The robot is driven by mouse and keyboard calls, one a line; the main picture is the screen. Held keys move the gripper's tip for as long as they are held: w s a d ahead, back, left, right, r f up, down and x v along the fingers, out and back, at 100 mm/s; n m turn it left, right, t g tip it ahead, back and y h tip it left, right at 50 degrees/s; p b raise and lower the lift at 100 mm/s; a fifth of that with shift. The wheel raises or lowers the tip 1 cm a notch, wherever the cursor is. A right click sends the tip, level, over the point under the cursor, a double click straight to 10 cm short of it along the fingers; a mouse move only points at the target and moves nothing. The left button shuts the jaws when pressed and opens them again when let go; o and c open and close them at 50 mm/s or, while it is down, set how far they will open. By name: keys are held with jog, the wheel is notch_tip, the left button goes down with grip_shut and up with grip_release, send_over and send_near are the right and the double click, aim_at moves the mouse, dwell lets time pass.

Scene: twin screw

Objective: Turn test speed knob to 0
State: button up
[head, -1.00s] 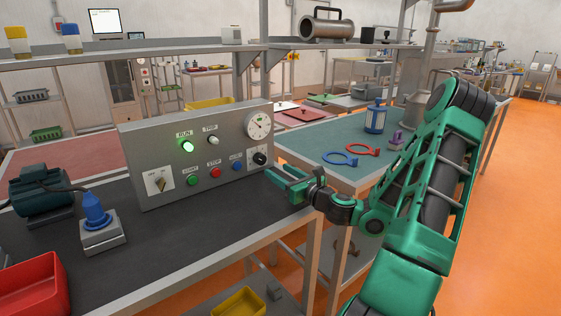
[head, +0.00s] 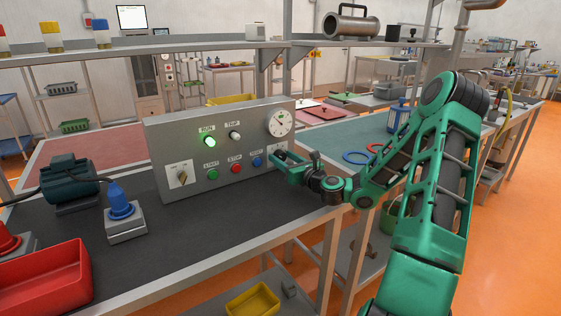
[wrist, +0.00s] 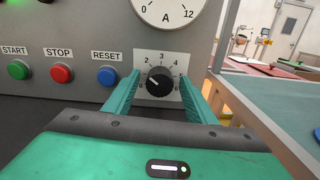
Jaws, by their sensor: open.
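The test speed knob (wrist: 160,83) is a round black knob on a white scale plate on the grey control panel (head: 215,190). In the wrist view the numbers 2, 3 and 4 show above it, and its white mark points to the upper left. The lower ends of the scale are partly hidden by my fingers. My gripper (wrist: 160,79) is open, with one green finger on each side of the knob. I cannot tell whether either finger touches it.
Blue RESET (wrist: 107,75), red STOP (wrist: 62,73) and green START (wrist: 18,70) buttons sit left of the knob. A round ammeter dial (head: 281,123) is above. A lit green RUN lamp (head: 210,141) is on the panel. Clear black bench top (head: 190,228) lies in front.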

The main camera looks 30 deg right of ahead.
jog(key=c, duration=1)
jog(key=shift+a, duration=0.25)
jog(key=shift+c, duration=0.2)
jog(key=shift+d, duration=0.15)
jog(key=n, duration=0.4)
jog(key=shift+n, duration=2.4)
